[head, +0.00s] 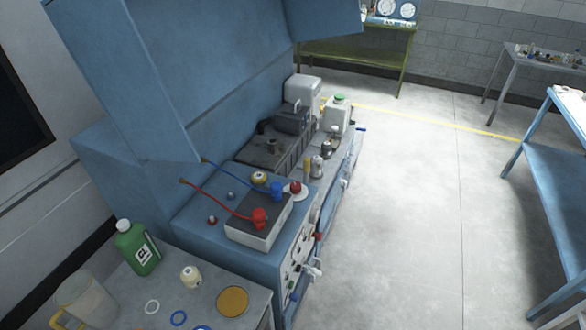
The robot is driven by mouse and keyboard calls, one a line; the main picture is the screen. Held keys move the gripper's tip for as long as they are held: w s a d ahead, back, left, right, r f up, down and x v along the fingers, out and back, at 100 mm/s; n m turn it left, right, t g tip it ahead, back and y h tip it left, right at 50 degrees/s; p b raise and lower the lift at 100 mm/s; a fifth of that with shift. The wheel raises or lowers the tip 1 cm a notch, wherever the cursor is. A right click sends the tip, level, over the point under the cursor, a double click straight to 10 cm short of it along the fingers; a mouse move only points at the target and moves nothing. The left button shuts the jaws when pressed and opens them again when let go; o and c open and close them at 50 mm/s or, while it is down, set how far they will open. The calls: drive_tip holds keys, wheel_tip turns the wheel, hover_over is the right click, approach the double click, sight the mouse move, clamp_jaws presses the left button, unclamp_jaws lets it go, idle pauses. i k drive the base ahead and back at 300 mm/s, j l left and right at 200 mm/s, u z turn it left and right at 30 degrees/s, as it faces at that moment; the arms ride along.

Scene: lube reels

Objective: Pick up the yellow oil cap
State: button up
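I cannot tell for sure which thing is the yellow oil cap. A flat round amber-yellow piece (232,301) lies on the grey table at the bottom. A small cream-yellow round item (190,276) stands to its left on the same table. A small cream and dark round item (259,178) sits on the blue workbench behind the battery-like box. A slim yellow cylinder (307,167) stands farther along the bench. My gripper is not in view.
A box with red and blue clamps (256,232) is on the bench. Open floor (410,210) lies right.

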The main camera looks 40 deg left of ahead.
sight(259, 177)
drive_tip(key=i+u, duration=0.2)
drive_tip(key=i, duration=0.35)
drive_tip(key=i+l+u, duration=0.2)
drive_tip(key=i, duration=0.35)
drive_tip(key=i+l+u, duration=0.2)
drive_tip(key=i, duration=0.35)
drive_tip(key=i+j+u, duration=0.2)
drive_tip(key=u, duration=0.3)
drive_tip(key=i+u, duration=0.75)
drive_tip(key=u, duration=0.2)
drive_tip(key=i+l+u, duration=0.1)
drive_tip(key=i+u, duration=0.2)
drive_tip(key=u, duration=0.2)
